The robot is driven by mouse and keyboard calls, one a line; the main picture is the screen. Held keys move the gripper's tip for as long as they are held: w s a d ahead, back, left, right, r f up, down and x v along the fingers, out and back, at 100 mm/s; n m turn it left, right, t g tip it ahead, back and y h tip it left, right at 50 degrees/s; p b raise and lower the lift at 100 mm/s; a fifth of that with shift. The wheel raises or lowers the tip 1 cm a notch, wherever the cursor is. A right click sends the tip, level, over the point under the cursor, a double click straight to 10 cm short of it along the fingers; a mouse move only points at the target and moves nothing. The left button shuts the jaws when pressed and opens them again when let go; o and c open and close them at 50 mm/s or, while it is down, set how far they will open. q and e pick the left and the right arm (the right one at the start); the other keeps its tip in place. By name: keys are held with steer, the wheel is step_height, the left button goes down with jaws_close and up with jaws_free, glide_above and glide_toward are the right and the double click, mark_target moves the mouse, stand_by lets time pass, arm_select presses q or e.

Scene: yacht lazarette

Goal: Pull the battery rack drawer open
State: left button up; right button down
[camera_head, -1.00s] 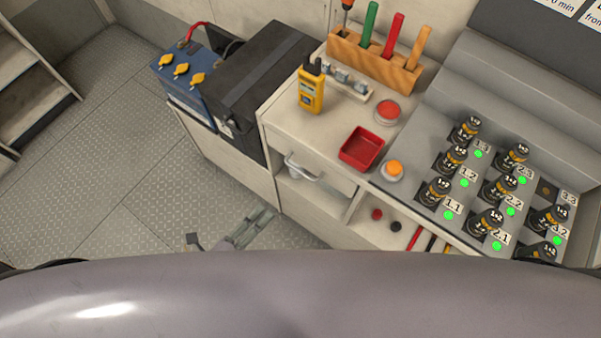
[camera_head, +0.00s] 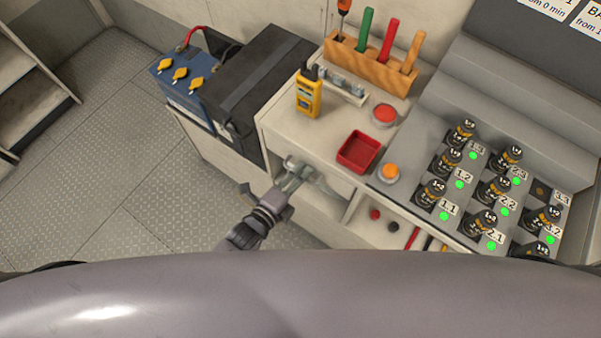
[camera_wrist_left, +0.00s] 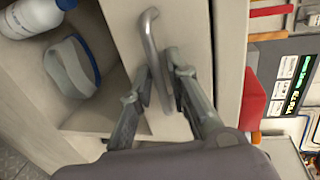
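The drawer (camera_head: 326,178) has a pale front and sits under the counter top; it looks shut. Its bent grey metal handle (camera_wrist_left: 150,45) runs across the drawer front in the left wrist view. My left gripper (camera_head: 293,168) is at the handle in the head view and hides most of it. In the left wrist view my left gripper (camera_wrist_left: 158,68) has its fingers apart, one on each side of the handle bar. I cannot tell whether either finger touches the bar. My right gripper is not in view.
On the counter (camera_head: 285,125) stand a yellow meter (camera_head: 308,97), a red tray (camera_head: 358,151) and an orange button (camera_head: 389,173). Black and blue batteries (camera_head: 185,95) stand at left. A bottle (camera_wrist_left: 35,17) is in the open shelf beside the drawer. Floor at left is clear.

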arm_select(q)
steer(key=shift+c, duration=0.3)
jaws_close()
stand_by(0.6)
